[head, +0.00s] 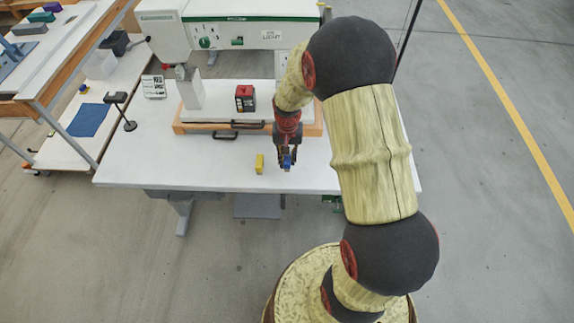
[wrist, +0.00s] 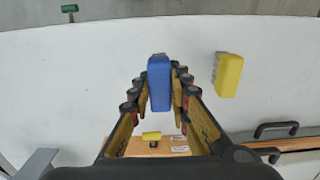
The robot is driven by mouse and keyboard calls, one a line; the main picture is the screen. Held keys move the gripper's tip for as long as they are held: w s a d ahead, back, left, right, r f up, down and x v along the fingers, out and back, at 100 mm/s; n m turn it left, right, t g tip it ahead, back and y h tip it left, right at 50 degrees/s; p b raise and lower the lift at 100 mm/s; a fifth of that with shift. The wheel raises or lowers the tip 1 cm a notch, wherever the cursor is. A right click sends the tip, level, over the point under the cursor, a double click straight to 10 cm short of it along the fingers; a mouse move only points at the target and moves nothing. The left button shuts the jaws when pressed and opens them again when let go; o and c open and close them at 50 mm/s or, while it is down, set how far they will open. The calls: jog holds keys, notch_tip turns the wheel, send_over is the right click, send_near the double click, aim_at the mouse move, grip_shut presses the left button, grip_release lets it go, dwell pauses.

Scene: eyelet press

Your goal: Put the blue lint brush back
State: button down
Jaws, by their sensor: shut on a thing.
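The blue lint brush (wrist: 160,85) is between the fingers of my gripper (wrist: 160,95) in the wrist view. My gripper is shut on it. In the head view my gripper (head: 287,160) is over the front part of the white table (head: 140,175), with a small blue part of the brush (head: 287,162) showing below the fingers. Whether the brush touches the table cannot be told. A yellow block-like brush (head: 260,164) stands on the table just left of my gripper, and it also shows in the wrist view (wrist: 228,75), apart from the fingers.
A press machine (head: 235,25) stands at the back. The table's front left is clear.

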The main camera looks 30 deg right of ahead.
aim_at(287, 164)
jog(key=shift+w+d+f, duration=0.15)
jog(key=shift+w+f, duration=0.2)
jog(key=shift+f, duration=0.15)
jog(key=shift+f+b, duration=0.45)
jog(key=shift+f, duration=0.95)
jog(key=shift+f, duration=0.15)
jog(key=c, duration=1.7)
grip_release()
jog(key=shift+o, duration=0.2)
